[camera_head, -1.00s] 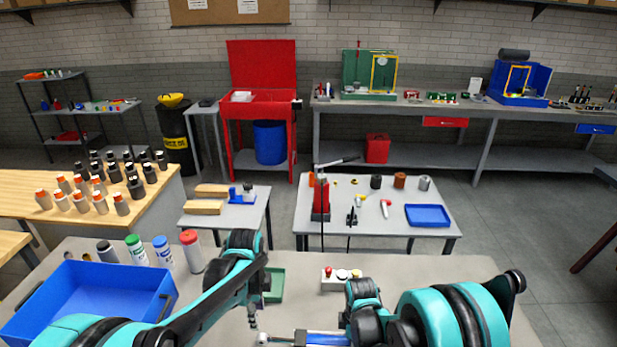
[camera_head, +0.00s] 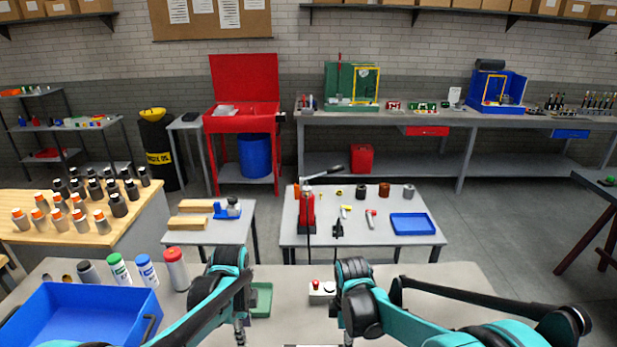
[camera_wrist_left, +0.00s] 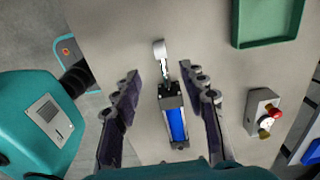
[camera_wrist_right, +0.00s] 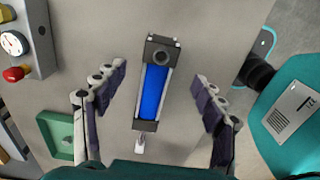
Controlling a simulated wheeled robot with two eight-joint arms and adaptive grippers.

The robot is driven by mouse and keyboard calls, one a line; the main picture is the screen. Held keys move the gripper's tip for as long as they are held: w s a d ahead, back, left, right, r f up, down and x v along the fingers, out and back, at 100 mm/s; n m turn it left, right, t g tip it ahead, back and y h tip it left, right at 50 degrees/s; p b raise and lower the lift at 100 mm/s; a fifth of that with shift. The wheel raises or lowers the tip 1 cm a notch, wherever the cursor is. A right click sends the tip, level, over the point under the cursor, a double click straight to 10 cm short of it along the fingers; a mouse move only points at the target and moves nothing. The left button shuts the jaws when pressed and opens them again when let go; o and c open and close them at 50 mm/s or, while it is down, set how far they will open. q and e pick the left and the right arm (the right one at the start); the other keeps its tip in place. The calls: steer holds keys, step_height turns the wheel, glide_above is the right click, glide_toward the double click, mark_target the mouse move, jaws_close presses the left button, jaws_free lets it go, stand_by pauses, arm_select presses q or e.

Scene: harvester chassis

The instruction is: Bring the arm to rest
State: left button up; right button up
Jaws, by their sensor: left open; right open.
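A cylinder with a blue body, dark end blocks and a silver rod lies on the grey bench (camera_head: 420,275). In the left wrist view the cylinder (camera_wrist_left: 177,122) shows between the spread fingers of my left gripper (camera_wrist_left: 162,80). In the right wrist view the same cylinder (camera_wrist_right: 154,90) shows between the spread fingers of my right gripper (camera_wrist_right: 159,78). Both grippers are open and hold nothing; the cylinder appears to lie below them on the bench. In the head view both my arms reach over the bench, and the cylinder is almost wholly below the picture's edge.
A green tray (camera_head: 267,299) and a button box (camera_head: 321,291) sit on the bench near the arms. A blue bin (camera_head: 100,301) and several bottles stand at the left. A second table (camera_head: 360,236) with tools is beyond.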

steer(key=shift+d+r, duration=0.1)
steer(key=shift+r, duration=0.65)
arm_select(q)
steer(key=s+r+n+t+b, duration=0.1)
steer(key=s+n+t+b, duration=0.1)
steer(key=s+n, duration=0.5)
steer(key=s+a+r+n+t+b, duration=0.1)
steer(key=s+n+t+b, duration=0.2)
steer(key=s+n+t, duration=0.2)
steer(key=shift+s+a+r+n, duration=0.15)
steer(key=shift+s+r+n, duration=0.2)
steer(key=shift+s+n, duration=2.05)
arm_select(e)
steer(key=s+d+r+m+t, duration=0.2)
steer(key=s+d+m+t, duration=0.1)
steer(key=s+m, duration=0.4)
steer(key=s+d+r+m+t, duration=0.2)
steer(key=s+d+m+t, duration=0.2)
steer(key=s+m, duration=0.4)
steer(key=shift+s+d+r+m, duration=0.35)
steer(key=shift+d+m, duration=0.25)
steer(key=shift+m, duration=0.9)
arm_select(q)
steer(key=shift+w+n, duration=0.6)
steer(key=shift+w, duration=0.05)
arm_select(e)
steer(key=shift+w, duration=0.1)
